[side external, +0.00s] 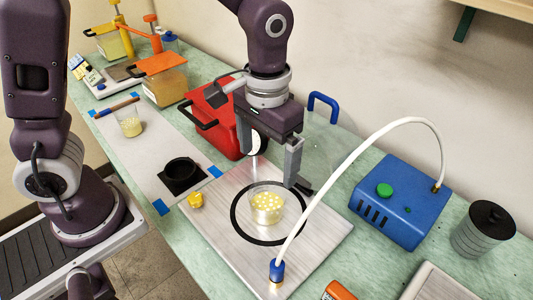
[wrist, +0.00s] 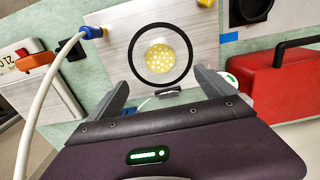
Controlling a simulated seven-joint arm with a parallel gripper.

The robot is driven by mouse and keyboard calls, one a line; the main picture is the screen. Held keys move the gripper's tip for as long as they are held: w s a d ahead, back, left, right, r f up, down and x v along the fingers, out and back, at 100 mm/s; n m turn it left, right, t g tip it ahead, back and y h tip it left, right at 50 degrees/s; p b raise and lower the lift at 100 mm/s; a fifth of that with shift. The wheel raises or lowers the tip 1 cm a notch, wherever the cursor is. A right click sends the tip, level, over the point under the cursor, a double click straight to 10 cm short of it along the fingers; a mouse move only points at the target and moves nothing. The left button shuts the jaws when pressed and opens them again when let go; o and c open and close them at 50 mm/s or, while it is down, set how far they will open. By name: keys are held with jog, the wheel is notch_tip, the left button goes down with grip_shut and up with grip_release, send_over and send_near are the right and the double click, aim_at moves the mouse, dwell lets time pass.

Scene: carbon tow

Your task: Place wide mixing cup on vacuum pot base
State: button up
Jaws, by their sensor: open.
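The wide mixing cup (side external: 266,205), clear with pale yellow dotted contents, stands upright on the vacuum pot base (side external: 207,218), a brushed metal plate. It sits inside the plate's black ring, and nothing grips it. In the wrist view the cup (wrist: 159,58) shows within the ring, with bare plate (wrist: 118,48) around it. My gripper (side external: 277,168) is open and empty, above and behind the cup. In the wrist view its fingers (wrist: 160,80) are spread wide, clear of the cup.
A white hose arches from the plate's front corner to a blue pump box (side external: 400,202). A red case (side external: 212,115) stands behind left, and a faint clear dome (side external: 328,145) behind my gripper. A smaller cup (side external: 130,127), a black square holder (side external: 181,175) and a yellow piece (side external: 195,200) lie left.

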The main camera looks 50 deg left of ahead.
jog(key=s+a+r+t, duration=0.5)
jog(key=s+a+r, duration=0.5)
jog(key=s, duration=0.4)
jog(key=shift+s+a+r+t, duration=0.2)
jog(key=shift+s+r+t, duration=0.15)
jog(key=shift+r, duration=0.35)
